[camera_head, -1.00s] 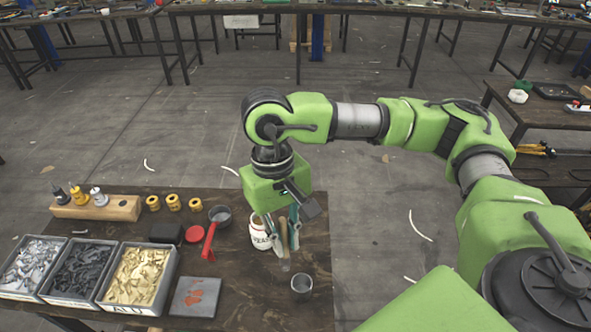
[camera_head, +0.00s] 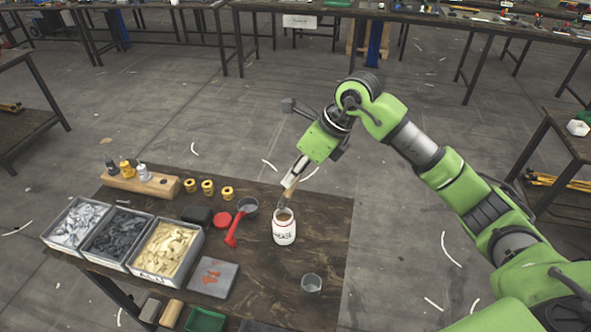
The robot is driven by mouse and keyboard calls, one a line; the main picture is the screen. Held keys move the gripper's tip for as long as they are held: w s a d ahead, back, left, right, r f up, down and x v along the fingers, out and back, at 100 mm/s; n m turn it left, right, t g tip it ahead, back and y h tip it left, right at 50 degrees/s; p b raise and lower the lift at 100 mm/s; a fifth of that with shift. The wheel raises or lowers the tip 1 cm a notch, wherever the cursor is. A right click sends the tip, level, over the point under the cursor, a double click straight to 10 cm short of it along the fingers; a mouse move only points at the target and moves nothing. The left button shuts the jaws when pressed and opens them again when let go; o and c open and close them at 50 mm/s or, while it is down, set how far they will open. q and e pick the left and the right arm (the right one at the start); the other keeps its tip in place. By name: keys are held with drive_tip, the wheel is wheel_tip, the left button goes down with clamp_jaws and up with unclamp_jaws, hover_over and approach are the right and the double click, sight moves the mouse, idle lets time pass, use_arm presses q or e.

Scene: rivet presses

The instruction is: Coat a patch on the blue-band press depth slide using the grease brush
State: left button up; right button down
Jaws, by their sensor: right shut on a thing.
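My right gripper (camera_head: 290,184) is shut on the grease brush (camera_head: 284,199), which points down and tilts slightly. The brush's lower end is at or just above the mouth of the white grease jar (camera_head: 285,233); I cannot tell whether it touches or is inside. The jar stands upright and open on the dark wooden table, its label partly readable as grease. The blue-band press and its depth slide are not seen in this view. My left gripper is not in view.
A red-handled pan (camera_head: 232,236) and a grey plate with red smears (camera_head: 213,277) lie left. Three parts bins, including one with brass pieces (camera_head: 166,248), and a wooden block with bottles (camera_head: 140,180) are further left.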

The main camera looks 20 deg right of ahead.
drive_tip(key=shift+w+d+m+t, duration=0.2)
drive_tip(key=shift+w+m+t, duration=0.1)
drive_tip(key=shift+m, duration=0.2)
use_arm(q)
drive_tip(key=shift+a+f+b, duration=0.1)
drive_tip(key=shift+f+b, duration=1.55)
use_arm(e)
wheel_tip(320, 180, down, 6)
drive_tip(key=shift+w, duration=0.15)
drive_tip(key=shift+d, duration=0.1)
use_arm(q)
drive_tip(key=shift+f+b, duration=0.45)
use_arm(e)
drive_tip(key=shift+f, duration=0.6)
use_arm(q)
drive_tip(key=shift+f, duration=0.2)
use_arm(e)
drive_tip(key=shift+f, duration=0.15)
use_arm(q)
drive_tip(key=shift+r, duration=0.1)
